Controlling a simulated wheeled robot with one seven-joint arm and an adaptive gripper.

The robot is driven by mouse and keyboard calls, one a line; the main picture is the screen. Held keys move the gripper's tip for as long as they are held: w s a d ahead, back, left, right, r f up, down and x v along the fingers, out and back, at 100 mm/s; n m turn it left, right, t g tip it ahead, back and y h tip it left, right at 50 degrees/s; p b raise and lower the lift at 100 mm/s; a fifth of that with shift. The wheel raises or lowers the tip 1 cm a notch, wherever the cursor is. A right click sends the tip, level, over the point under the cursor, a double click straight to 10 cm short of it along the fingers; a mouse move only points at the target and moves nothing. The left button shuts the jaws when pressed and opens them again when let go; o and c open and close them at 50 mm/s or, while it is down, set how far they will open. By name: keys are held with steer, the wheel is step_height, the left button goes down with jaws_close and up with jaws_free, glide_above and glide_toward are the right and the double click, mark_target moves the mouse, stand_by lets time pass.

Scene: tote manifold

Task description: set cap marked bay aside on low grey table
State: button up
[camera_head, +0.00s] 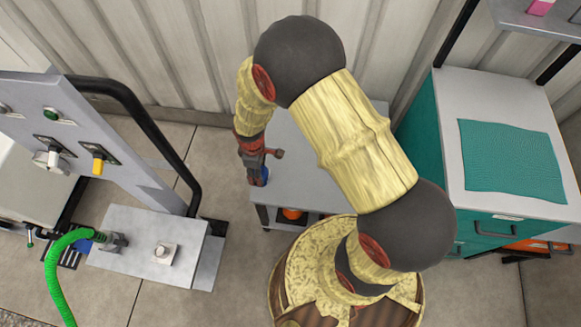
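My gripper (256,165) points down over the left edge of the low grey table (289,184), below my yellow-sleeved arm. A small blue piece (264,176), possibly the cap, shows at the fingertips. It is too small to read any marking. I cannot tell whether the fingers are closed on it or whether it touches the tabletop. My arm hides much of the table.
At left stands a grey panel (95,130) with knobs and a black rail. A grey block (140,225) before it bears a fitting (163,252) and a green hose (55,275). An orange item (292,213) sits under the table. A teal cabinet (425,135) stands right.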

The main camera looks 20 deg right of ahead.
steer(key=d+f+b, duration=0.1)
steer(key=d+f, duration=0.1)
steer(key=d+f+b, duration=0.1)
steer(key=d+f, duration=0.2)
steer(key=w+d+f+b, duration=0.1)
steer(key=d+f, duration=0.1)
steer(key=d, duration=0.1)
steer(key=shift+d+f, duration=0.15)
steer(key=shift+d, duration=0.05)
steer(key=shift+d+f+b, duration=0.15)
steer(key=shift+f+b, duration=0.45)
steer(key=shift+f, duration=0.3)
steer(key=shift+d+f+b, duration=0.15)
steer(key=shift+f+b, duration=0.4)
steer(key=shift+f, duration=0.3)
steer(key=shift+f, duration=0.2)
steer(key=o, duration=1.2)
steer(key=shift+o, duration=0.5)
steer(key=shift+r, duration=0.1)
